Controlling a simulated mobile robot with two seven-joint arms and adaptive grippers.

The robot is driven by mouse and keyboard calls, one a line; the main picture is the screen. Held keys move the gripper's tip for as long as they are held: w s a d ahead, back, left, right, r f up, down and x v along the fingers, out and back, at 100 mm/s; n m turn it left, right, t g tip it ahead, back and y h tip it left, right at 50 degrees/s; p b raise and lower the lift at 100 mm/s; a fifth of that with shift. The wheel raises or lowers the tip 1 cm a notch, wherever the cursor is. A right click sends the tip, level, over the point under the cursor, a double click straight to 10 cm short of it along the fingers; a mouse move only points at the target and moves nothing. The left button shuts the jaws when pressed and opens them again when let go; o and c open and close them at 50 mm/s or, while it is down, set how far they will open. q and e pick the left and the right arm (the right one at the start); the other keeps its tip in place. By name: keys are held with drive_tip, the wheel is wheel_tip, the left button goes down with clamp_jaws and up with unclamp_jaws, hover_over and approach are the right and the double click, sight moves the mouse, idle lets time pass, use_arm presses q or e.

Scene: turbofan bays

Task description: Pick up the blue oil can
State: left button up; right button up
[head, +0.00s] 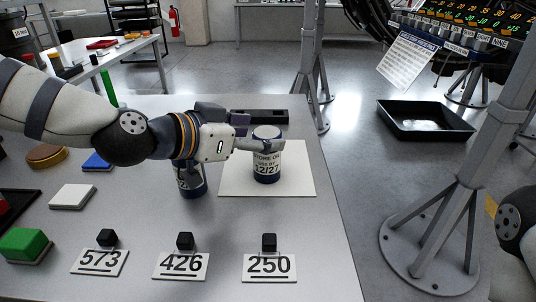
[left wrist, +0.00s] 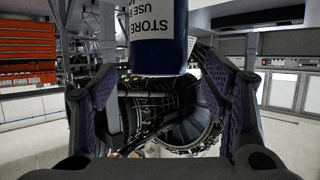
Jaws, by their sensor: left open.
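A blue can (head: 267,172) with a white label reading "STORE O…", "USE BY" and "12/27" stands upright on a white square mat (head: 300,185). My left gripper (head: 262,146) is open at its upper part, with a finger across the front of the can. In the left wrist view, the can (left wrist: 158,52) shows above and between the spread fingers of the left gripper (left wrist: 165,105), with no clear contact. A second blue can (head: 192,188) stands left of the mat, partly hidden under my left wrist. My right gripper is out of view.
Number cards 573 (head: 99,262), 426 (head: 181,266) and 250 (head: 270,268) with black blocks line the table's front. A green block (head: 24,243) and white block (head: 72,196) lie left. A black tray (head: 425,120) and grey stand (head: 435,235) are right of the table.

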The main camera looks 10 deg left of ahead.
sight(262, 134)
use_arm(q)
drive_tip(key=x, duration=0.3)
drive_tip(key=shift+f, duration=0.3)
drive_tip(key=shift+r, duration=0.25)
drive_tip(key=shift+c, duration=0.5)
drive_tip(key=c, duration=1.3)
drive_tip(key=shift+c, duration=0.2)
